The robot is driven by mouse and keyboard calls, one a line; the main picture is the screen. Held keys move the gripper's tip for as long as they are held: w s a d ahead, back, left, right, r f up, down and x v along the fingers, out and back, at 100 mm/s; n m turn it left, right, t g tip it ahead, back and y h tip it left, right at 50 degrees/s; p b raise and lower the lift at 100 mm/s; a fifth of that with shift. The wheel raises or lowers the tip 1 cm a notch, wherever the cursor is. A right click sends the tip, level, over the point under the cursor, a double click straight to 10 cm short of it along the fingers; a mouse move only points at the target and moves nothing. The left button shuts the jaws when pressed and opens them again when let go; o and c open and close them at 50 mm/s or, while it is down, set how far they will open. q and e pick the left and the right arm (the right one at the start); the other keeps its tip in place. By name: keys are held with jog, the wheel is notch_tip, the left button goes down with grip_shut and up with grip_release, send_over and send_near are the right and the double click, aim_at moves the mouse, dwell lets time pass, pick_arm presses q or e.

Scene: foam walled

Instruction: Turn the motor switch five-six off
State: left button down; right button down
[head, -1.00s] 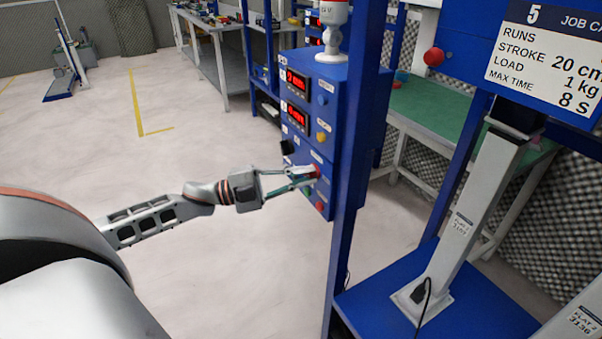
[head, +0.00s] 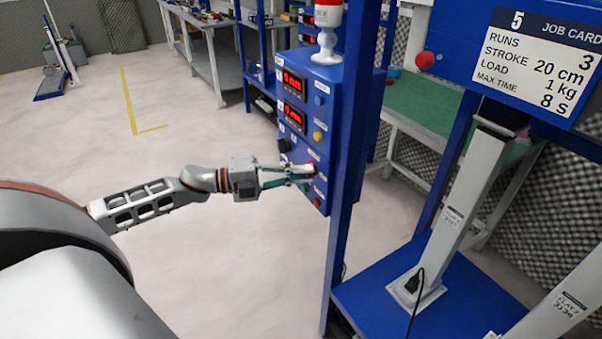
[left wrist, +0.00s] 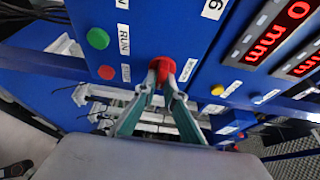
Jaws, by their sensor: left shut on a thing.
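A red knob (left wrist: 163,66) low on the panel sits between the fingertips of my left gripper (left wrist: 162,74) in the left wrist view. The gripper is shut on this red knob, and the fingers hide part of it. In the head view the left gripper (head: 306,173) reaches the panel from the left, at the red knob (head: 312,169). My right gripper is not in view.
In the wrist view a green button (left wrist: 98,39) marked RUN and a red button (left wrist: 106,72) lie left of the knob. A black knob (head: 284,145) is on the panel. A white-and-red lamp (head: 327,30) stands on top. Open floor (head: 200,120) lies left.

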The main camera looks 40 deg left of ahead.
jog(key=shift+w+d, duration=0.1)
pick_arm(q)
jog(key=c, duration=2.1)
grip_release()
jog(key=shift+c, duration=0.2)
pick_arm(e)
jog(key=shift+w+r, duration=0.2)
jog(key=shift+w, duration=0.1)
pick_arm(q)
jog(key=v, duration=1.2)
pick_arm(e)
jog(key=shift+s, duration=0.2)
